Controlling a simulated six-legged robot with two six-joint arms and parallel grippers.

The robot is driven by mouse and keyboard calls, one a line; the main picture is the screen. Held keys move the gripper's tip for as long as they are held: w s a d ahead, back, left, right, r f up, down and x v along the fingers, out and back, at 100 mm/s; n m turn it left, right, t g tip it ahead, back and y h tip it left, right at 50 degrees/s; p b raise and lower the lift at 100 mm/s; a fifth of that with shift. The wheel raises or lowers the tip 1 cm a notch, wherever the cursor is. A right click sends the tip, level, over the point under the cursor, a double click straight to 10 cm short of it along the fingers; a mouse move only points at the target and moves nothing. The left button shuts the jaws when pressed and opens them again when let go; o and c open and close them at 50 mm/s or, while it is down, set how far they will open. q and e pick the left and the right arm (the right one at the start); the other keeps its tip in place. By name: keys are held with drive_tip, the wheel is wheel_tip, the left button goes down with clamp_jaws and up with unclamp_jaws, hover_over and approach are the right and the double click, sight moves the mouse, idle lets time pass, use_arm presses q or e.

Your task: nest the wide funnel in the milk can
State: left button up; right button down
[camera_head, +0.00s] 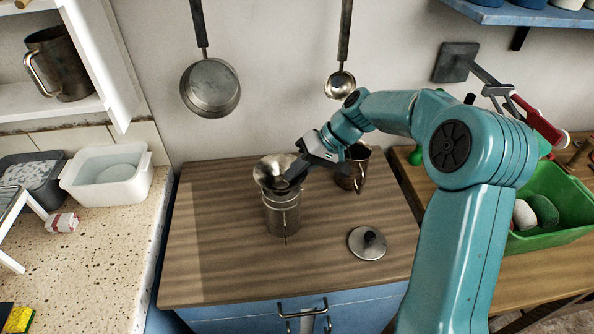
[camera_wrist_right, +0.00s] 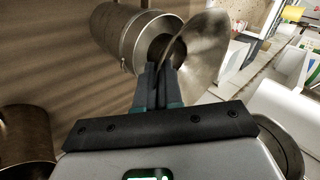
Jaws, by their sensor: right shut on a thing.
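The metal milk can (camera_head: 283,214) stands upright on the wooden top of the blue cabinet. The wide funnel (camera_head: 270,168), a flared metal cone, is over the can's mouth with its wide side up. My right gripper (camera_head: 294,174) reaches in from the right and is shut on the funnel's near right side. In the right wrist view, the closed fingers (camera_wrist_right: 160,75) meet the funnel (camera_wrist_right: 208,48) beside the neck of the milk can (camera_wrist_right: 118,36). The fingers hide part of the join, so I cannot tell whether the funnel rests on the can. My left gripper is not in view.
A round lid with a dark knob (camera_head: 368,242) lies to the can's right. A pan (camera_head: 210,87) and a ladle (camera_head: 340,84) hang on the wall. The cabinet's wooden top (camera_head: 215,265) is clear at front left.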

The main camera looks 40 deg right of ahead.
drive_tip(key=shift+f, duration=0.2)
drive_tip(key=shift+f+b, duration=0.6)
drive_tip(key=shift+b, duration=0.1)
drive_tip(key=c, duration=1.2)
unclamp_jaws()
drive_tip(key=o, duration=0.4)
drive_tip(key=shift+s, duration=0.1)
